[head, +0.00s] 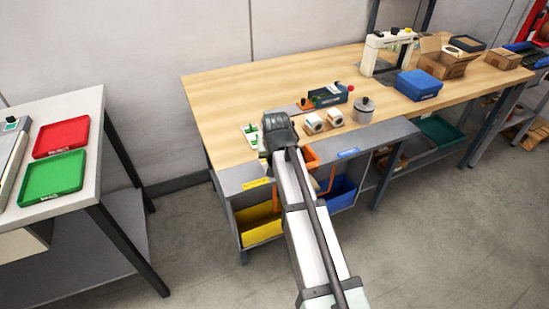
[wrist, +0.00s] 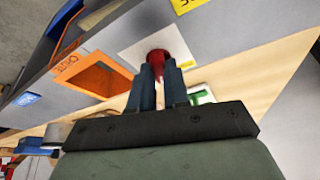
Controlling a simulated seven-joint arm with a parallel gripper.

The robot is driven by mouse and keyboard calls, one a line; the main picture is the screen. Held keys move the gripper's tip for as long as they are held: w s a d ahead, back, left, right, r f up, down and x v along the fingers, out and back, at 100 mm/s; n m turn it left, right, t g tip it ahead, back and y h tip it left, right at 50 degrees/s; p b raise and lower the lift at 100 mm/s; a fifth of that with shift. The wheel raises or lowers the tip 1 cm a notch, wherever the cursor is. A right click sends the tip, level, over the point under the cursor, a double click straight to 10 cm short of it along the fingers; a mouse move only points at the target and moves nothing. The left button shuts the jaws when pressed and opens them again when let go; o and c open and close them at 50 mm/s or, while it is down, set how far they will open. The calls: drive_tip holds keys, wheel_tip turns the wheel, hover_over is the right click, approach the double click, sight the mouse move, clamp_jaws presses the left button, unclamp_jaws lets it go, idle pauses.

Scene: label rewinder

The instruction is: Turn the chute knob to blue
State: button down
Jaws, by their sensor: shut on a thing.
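In the wrist view, the red chute knob (wrist: 158,56) sits on a white square plate (wrist: 137,41). My gripper (wrist: 160,72) is shut on the knob, one finger on each side. The fingers hide much of the knob, and I cannot tell which way it points. A blue label (wrist: 27,99) lies to the left and a yellow label (wrist: 187,4) at the upper right. In the head view, my arm hides the knob; the yellow label (head: 255,183) is left of my gripper (head: 272,160) and the blue label (head: 348,153) is right.
The orange-rimmed chute opening (wrist: 93,77) is close beside the knob plate. Below the bench (head: 222,95) are a yellow bin (head: 262,231) and a blue bin (head: 342,193). White rolls (head: 314,123) and a lidded metal pot (head: 363,111) stand near my gripper.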

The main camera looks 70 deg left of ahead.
drive_tip(key=shift+a+m+t+h, duration=0.1)
drive_tip(key=shift+m+t+h, duration=0.3)
drive_tip(key=shift+m, duration=0.9)
drive_tip(key=shift+s+m, duration=0.1)
drive_tip(key=shift+m, duration=0.2)
drive_tip(key=c, duration=1.1)
unclamp_jaws()
drive_tip(key=v, duration=1.4)
drive_tip(key=shift+s+f, duration=0.1)
